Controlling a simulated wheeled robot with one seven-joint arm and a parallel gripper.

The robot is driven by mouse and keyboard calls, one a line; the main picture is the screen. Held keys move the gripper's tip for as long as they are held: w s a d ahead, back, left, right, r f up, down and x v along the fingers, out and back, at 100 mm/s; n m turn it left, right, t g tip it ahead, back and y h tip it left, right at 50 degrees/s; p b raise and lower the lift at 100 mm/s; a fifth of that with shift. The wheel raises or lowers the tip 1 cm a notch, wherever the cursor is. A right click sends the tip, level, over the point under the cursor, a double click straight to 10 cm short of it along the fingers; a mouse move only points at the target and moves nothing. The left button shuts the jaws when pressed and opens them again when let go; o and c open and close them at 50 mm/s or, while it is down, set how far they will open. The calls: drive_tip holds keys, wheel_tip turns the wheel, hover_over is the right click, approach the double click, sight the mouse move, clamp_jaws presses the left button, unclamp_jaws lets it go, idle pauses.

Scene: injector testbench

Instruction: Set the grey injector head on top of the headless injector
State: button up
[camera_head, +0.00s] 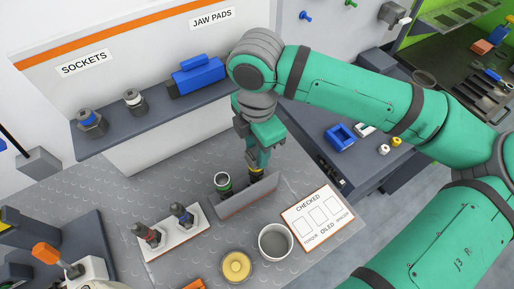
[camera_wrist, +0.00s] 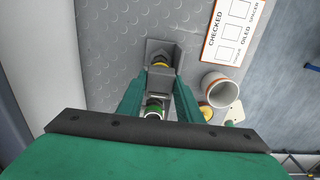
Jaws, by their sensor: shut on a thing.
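My gripper (camera_head: 262,157) points down over the grey stand (camera_head: 247,199) and is shut on the grey injector head. In the wrist view a grey block, which looks like the head (camera_wrist: 158,80), sits between the two fingers. In the head view the fingers hide it. A yellow-ringed injector (camera_head: 254,172) stands in the stand just below the fingertips; its yellow part shows in the wrist view (camera_wrist: 160,63). A green-ringed piece with a dark round top (camera_head: 222,182) stands to the left of it. I cannot tell for sure which one is headless, or whether the held head touches anything.
A white rack (camera_head: 180,246) holds red- and blue-ringed injectors at the front left. A white cup (camera_head: 275,242), a yellow dish (camera_head: 236,266) and the CHECKED card (camera_head: 318,217) lie in front and right. The shelf (camera_head: 150,122) behind bears sockets and a blue block.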

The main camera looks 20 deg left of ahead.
drive_tip(key=shift+f, duration=0.1)
drive_tip(key=o, duration=1.6)
drive_tip(key=shift+r, duration=4)
